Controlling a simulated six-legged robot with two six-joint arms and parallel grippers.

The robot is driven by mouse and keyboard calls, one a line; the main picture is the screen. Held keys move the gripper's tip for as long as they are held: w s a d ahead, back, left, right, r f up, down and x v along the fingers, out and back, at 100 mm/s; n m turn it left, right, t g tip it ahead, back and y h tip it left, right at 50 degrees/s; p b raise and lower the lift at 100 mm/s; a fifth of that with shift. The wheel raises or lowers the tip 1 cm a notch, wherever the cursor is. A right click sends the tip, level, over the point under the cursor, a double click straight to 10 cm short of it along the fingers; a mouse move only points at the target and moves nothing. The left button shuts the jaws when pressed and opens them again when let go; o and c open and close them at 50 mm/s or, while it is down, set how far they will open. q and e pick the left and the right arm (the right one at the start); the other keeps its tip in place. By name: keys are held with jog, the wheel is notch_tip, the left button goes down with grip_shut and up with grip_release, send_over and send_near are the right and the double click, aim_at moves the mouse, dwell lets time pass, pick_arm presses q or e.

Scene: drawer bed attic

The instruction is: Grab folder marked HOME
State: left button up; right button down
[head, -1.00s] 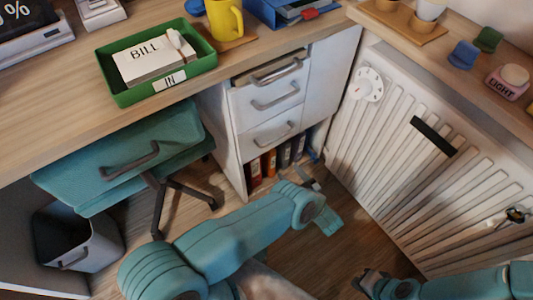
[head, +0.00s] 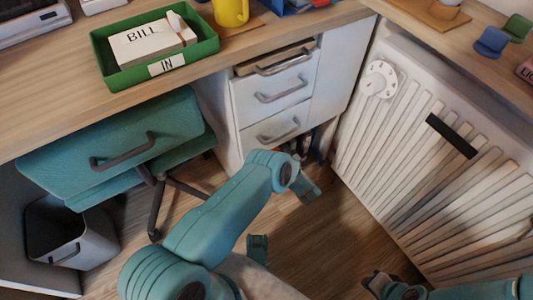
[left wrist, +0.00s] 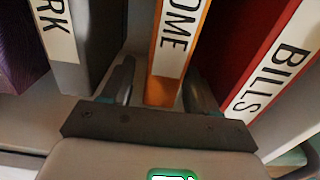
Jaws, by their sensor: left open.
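In the left wrist view an orange folder (left wrist: 165,88) stands upright with a white label whose visible letters read "OME"; its top is cut off. My left gripper (left wrist: 158,68) is open, with one finger on each side of this folder's lower spine. A grey folder (left wrist: 72,75) with a label ending in "RK" stands to its left. A red folder marked BILLS (left wrist: 245,75) stands to its right.
White drawers (head: 270,100) sit above the folder shelf, under the desk. A radiator (head: 415,165) stands to the right. A teal chair (head: 110,155) and a grey bin (head: 65,240) are at the left. A green tray (head: 115,80) is on the desk.

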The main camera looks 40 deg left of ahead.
pick_arm(q)
jog(key=x, duration=0.2)
jog(key=shift+w+a+b, duration=0.15)
jog(key=shift+a+b, duration=0.1)
jog(key=shift+b, duration=0.05)
grip_shut()
